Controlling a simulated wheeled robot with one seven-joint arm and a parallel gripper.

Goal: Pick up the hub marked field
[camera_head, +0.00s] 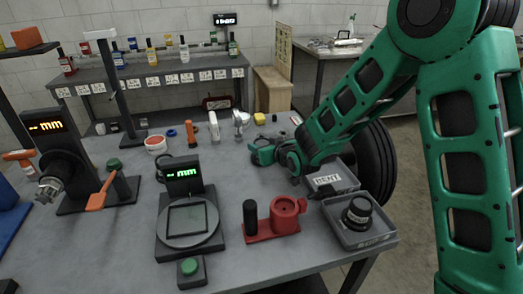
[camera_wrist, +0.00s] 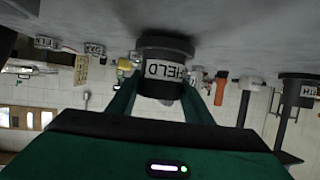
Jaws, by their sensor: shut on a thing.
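The hub marked FIELD (camera_wrist: 163,66) is a dark round part with a white label, upside down in the wrist view. My gripper (camera_wrist: 162,98) has its two green fingers on either side of it, shut on it. The hub's base is close to the grey tabletop, with a dark shadow there; I cannot tell whether it touches. In the head view my gripper (camera_head: 263,153) is low over the right part of the table, and the hub is hidden by my gripper and arm.
A bin marked RENT (camera_head: 328,180) stands beside my arm. A red fixture (camera_head: 272,222) and a gauge with a display (camera_head: 187,222) stand in front. In the wrist view another labelled dark hub (camera_wrist: 300,90) is at right.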

